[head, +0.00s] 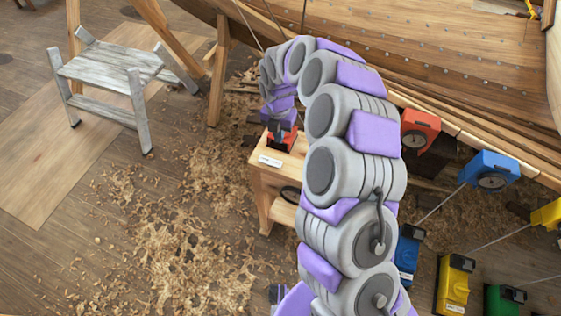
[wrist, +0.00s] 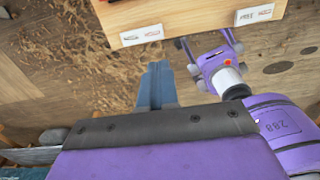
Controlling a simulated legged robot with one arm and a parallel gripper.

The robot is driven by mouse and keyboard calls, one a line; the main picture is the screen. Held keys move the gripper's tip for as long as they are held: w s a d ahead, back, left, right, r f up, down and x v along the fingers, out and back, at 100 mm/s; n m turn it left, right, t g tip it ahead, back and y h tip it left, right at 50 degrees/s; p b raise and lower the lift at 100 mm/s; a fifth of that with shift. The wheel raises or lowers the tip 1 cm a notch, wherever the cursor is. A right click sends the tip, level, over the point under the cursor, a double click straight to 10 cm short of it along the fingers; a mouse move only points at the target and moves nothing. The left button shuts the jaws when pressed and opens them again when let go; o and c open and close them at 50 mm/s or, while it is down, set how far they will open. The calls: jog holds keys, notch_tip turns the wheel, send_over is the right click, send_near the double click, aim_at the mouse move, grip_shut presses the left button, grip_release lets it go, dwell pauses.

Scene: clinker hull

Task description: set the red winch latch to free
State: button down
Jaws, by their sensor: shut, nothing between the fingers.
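The red latch (head: 290,141) sits on top of a light wooden stand, behind my arm in the head view. My arm arcs over and comes down to it; my gripper (head: 279,128) is at or just above the red part. Whether it touches is unclear, and the lever's position is hidden. There my gripper (wrist: 157,68) shows two blue-grey fingers close together, shut and empty.
The wooden stand (head: 259,176) carries white labels. A red winch (head: 420,124) and a blue winch (head: 488,167) line the hull. Blue, yellow (head: 455,283) and green latch boxes stand on the floor at right. A grey step stool (head: 108,65) is at left. Shavings cover the floor.

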jog(key=b, duration=0.1)
send_over(280, 164)
notch_tip(280, 164, down, 8)
jog(key=shift+d, duration=0.1)
jog(key=f, duration=0.2)
jog(key=f+b, duration=0.1)
jog(key=f, duration=0.1)
jog(key=a+f, duration=0.1)
jog(key=shift+f, duration=0.4)
jog(key=shift+d+f, duration=0.1)
jog(key=shift+f, duration=0.05)
jog(key=shift+d, duration=0.35)
jog(key=shift+b, duration=0.3)
